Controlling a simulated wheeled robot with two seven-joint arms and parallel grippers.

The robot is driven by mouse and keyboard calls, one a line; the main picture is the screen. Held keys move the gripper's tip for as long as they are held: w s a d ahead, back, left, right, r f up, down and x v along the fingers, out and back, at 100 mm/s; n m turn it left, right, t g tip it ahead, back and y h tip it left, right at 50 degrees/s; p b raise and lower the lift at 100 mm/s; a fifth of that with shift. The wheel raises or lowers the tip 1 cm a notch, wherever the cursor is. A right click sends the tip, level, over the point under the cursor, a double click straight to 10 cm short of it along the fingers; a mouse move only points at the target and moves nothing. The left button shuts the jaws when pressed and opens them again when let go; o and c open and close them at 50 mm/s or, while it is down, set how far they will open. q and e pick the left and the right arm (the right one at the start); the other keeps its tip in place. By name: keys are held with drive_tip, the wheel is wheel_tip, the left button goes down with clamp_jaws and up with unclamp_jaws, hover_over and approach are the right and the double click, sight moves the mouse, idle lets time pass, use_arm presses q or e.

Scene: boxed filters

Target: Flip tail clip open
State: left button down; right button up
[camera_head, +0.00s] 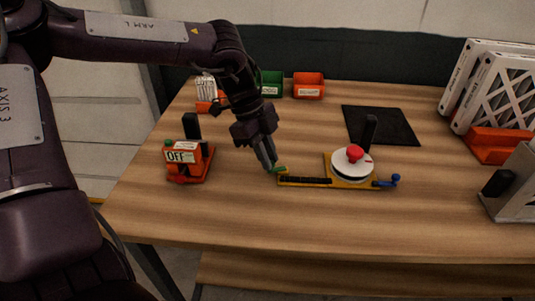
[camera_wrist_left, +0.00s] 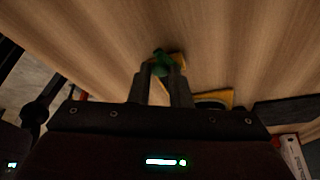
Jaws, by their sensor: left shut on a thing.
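The tail clip, a small green piece (camera_head: 281,169), sits at the left end of a yellow fixture (camera_head: 307,185) on the table. My left gripper (camera_head: 271,167) reaches down to it from the upper left, with its fingertips at the clip. In the left wrist view the green clip (camera_wrist_left: 162,63) shows between the two fingertips (camera_wrist_left: 161,75), which are closed on it. The fixture carries a black strip, a white round dial (camera_head: 352,165) with a red knob (camera_head: 355,152), and a blue handle (camera_head: 389,181) at its right end. My right gripper is not in view.
An orange device marked OFF (camera_head: 183,158) stands at the left. Green (camera_head: 271,85) and orange (camera_head: 308,85) bins stand at the back. A black mat (camera_head: 400,125) lies behind the dial. Boxed filters (camera_head: 497,88) stand at the right. The front of the table is clear.

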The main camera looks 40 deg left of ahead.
use_arm(q)
drive_tip(key=c, duration=1.3)
unclamp_jaws()
drive_tip(key=shift+c, duration=0.2)
drive_tip(key=v, duration=0.7)
drive_tip(key=shift+r, duration=0.4)
drive_tip(key=shift+s+a, duration=0.1)
